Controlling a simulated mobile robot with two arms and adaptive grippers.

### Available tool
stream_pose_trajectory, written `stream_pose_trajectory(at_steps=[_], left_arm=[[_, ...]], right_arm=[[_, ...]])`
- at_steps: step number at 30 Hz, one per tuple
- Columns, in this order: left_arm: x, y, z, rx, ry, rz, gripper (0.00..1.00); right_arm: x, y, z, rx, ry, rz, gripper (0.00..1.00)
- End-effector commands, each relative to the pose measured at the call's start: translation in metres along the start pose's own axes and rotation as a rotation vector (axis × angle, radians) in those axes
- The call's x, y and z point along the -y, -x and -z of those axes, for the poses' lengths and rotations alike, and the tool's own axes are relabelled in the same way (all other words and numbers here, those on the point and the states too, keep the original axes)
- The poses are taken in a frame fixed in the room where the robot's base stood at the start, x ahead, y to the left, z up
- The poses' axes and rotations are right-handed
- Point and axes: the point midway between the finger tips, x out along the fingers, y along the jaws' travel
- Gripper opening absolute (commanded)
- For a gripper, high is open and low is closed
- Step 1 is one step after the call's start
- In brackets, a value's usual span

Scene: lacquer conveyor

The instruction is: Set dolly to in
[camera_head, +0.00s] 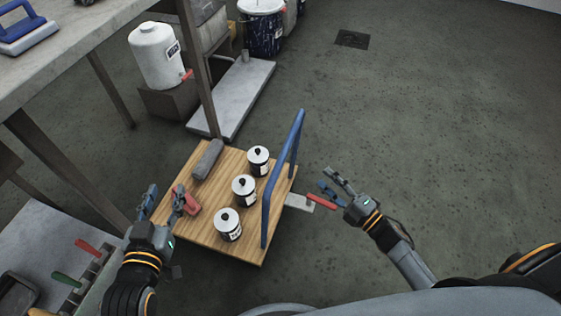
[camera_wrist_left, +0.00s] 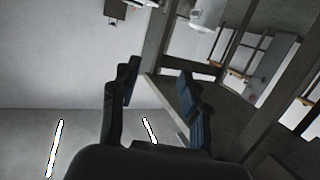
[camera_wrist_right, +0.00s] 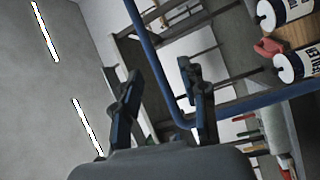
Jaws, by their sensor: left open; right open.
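The dolly (camera_head: 212,232) is a flat wooden platform with an upright blue push handle (camera_head: 269,200) along its right side. The handle also crosses the right wrist view (camera_wrist_right: 153,62). My left gripper (camera_head: 164,196) is open and empty over the dolly's left edge, close to a red object. My right gripper (camera_head: 331,180) is open and empty, to the right of the dolly and apart from the blue handle. Its fingers are close to a red-tipped lever (camera_head: 321,201) on a pale plate. I cannot tell whether they touch the lever.
The dolly carries a row of white cans (camera_head: 244,188), a grey roll (camera_head: 208,159) and the red object (camera_head: 190,202). A workbench (camera_head: 78,47) stands on the left, with a white drum (camera_head: 158,55) behind. A pale platform (camera_head: 243,95) lies beyond the dolly. The floor at right is clear.

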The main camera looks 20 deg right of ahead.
Motion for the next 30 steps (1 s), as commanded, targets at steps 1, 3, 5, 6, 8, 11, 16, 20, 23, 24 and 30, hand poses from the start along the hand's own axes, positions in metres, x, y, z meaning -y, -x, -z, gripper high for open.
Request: stream_pose_trajectory(at_steps=[1,3,5,6,8,11,16,20,23,24,30], left_arm=[[-0.001,0.005,0.007,-0.041,0.0,-0.001,0.45],[-0.001,0.012,0.023,-0.077,0.001,-0.001,0.45],[-0.001,0.016,0.032,-0.097,0.001,-0.001,0.45],[-0.001,0.018,0.036,-0.106,0.001,-0.002,0.45],[-0.001,0.019,0.041,-0.119,0.001,-0.002,0.45],[-0.002,0.019,0.046,-0.145,0.001,-0.004,0.45],[-0.004,0.02,0.062,-0.234,0.002,-0.009,0.45],[-0.006,0.023,0.077,-0.322,0.004,-0.014,0.45],[-0.008,0.026,0.088,-0.391,0.006,-0.018,0.45],[-0.008,0.028,0.093,-0.417,0.007,-0.019,0.45],[-0.011,0.035,0.11,-0.518,0.01,-0.025,0.45]], right_arm=[[0.001,-0.002,0.002,-0.038,0.045,-0.026,0.43],[-0.006,-0.004,0.008,-0.076,0.09,-0.051,0.43],[-0.011,-0.005,0.011,-0.096,0.113,-0.065,0.43],[-0.013,-0.006,0.013,-0.103,0.123,-0.07,0.43],[-0.016,-0.01,0.014,-0.109,0.129,-0.074,0.43],[-0.018,-0.021,0.016,-0.111,0.13,-0.076,0.43],[-0.019,-0.053,0.019,-0.109,0.128,-0.077,0.43],[-0.021,-0.082,0.021,-0.107,0.126,-0.076,0.43],[-0.021,-0.102,0.024,-0.107,0.127,-0.075,0.43],[-0.022,-0.109,0.025,-0.107,0.126,-0.075,0.43],[-0.024,-0.134,0.027,-0.106,0.126,-0.073,0.43]])
